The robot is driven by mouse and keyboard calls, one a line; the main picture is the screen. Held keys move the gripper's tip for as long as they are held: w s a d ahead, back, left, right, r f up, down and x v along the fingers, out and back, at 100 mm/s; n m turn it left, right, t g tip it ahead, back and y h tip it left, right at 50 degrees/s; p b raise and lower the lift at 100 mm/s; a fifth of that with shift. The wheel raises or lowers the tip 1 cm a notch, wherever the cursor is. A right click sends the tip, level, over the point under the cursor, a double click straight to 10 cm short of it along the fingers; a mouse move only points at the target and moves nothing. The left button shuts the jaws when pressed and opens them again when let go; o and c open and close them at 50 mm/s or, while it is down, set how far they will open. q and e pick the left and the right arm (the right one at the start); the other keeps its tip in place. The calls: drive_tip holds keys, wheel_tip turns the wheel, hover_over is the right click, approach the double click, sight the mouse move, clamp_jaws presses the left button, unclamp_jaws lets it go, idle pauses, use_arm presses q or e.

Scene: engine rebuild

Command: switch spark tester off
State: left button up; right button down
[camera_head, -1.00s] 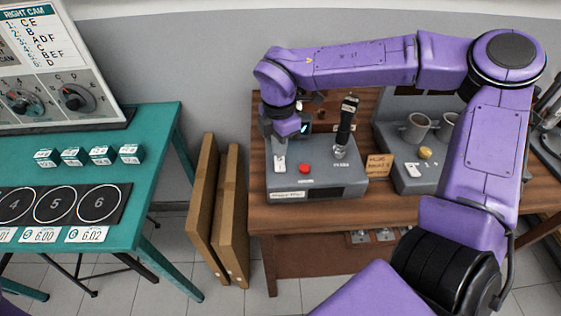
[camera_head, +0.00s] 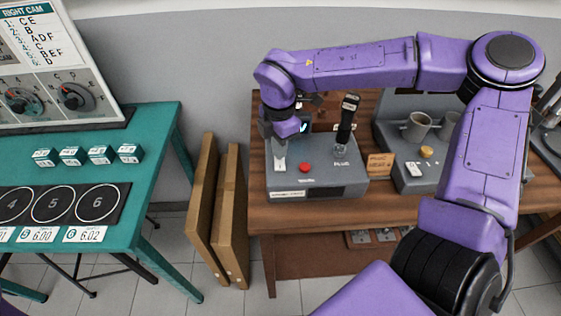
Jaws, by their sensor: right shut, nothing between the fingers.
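The spark tester (camera_head: 325,182) is a grey box on the wooden bench, with a red button (camera_head: 305,167) on its top. A black-handled spark plug tool or probe (camera_head: 346,122) stands upright in it, right of the button. A white switch (camera_head: 279,164) sits at the left of its top. My right gripper (camera_head: 280,150) points down at this switch, shut with nothing held, its tips at or just above it; contact is hard to tell. The gripper partly hides the switch, and its setting is not clear. My left gripper is out of view.
A second grey unit (camera_head: 400,180) with cups and a yellow button stands to the right, beside a wooden label (camera_head: 380,164). A teal table (camera_head: 150,190) with small teal blocks is at left. Brown boards (camera_head: 233,215) lean between the table and the bench.

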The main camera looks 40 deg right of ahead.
drive_tip(key=shift+s+f+b, duration=0.1)
drive_tip(key=shift+f+b, duration=0.3)
drive_tip(key=shift+f, duration=0.15)
drive_tip(key=shift+r, duration=0.1)
wheel_tip(320, 180, up, 7)
drive_tip(key=p, duration=0.5)
idle(0.6)
